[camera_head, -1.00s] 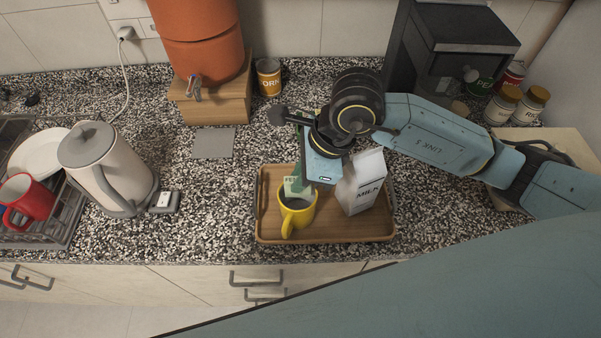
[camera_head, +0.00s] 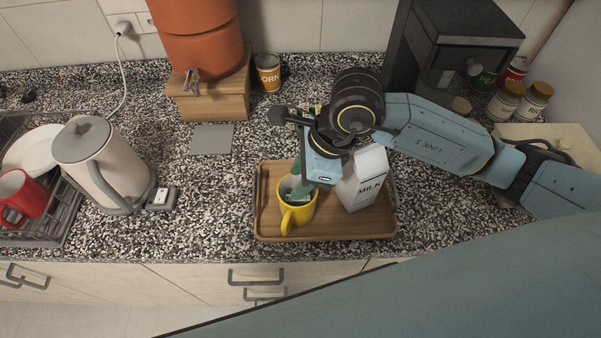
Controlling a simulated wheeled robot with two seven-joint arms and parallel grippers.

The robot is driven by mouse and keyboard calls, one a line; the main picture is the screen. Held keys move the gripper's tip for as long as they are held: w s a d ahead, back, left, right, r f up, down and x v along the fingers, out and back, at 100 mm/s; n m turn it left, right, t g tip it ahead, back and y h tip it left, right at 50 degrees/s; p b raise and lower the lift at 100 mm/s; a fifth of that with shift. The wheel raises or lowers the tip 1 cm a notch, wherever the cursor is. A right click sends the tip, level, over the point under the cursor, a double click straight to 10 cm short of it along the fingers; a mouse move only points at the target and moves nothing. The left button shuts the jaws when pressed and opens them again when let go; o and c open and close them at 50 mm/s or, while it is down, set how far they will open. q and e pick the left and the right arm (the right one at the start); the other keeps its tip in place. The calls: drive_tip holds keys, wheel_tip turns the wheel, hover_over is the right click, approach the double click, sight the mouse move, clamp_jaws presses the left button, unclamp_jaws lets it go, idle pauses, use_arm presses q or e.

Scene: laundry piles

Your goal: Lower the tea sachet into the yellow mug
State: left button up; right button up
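The yellow mug (camera_head: 290,219) stands upright on the wooden tray (camera_head: 345,232), its handle toward the front. My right gripper (camera_head: 308,180) points down right over the mug's mouth, with its tips at about the rim. The finger gap is too small and covered to tell whether the gripper still holds the sachet. My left gripper is not in view.
A milk carton (camera_head: 363,184) stands on the tray close to the right of my gripper. A kettle (camera_head: 102,165) and a dish rack with a red mug (camera_head: 22,196) are at the left.

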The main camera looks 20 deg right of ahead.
drive_tip(key=v, duration=1.3)
drive_tip(key=shift+r+b, duration=0.2)
drive_tip(key=shift+b, duration=0.1)
